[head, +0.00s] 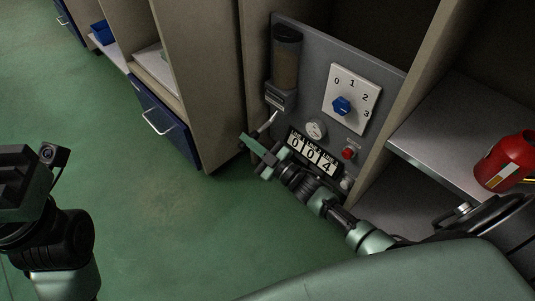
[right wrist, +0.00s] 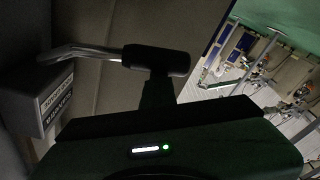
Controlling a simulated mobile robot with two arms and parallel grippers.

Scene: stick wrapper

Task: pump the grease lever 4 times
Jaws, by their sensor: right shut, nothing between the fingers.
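A grey panel (head: 311,61) in the cabinet carries a grease reservoir (head: 286,58) with a block under it. The lever (head: 266,125) sticks out from below that block, toward my right gripper (head: 262,154). In the right wrist view the lever (right wrist: 88,50) is a bent metal rod ending in a black cylindrical grip (right wrist: 157,60). My right gripper is shut and empty, close to the grip; whether they touch is unclear. The counter (head: 312,153) reads 004. My left gripper (head: 25,170) is at the left, far from the panel; its jaws are unclear.
A white dial plate (head: 357,84) has a blue knob (head: 342,106) and numbers 0 to 3. A round gauge (head: 316,128) and a red button (head: 348,153) sit below. A red can (head: 507,160) stands on the right shelf. Cabinet walls flank the panel; the green floor is clear.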

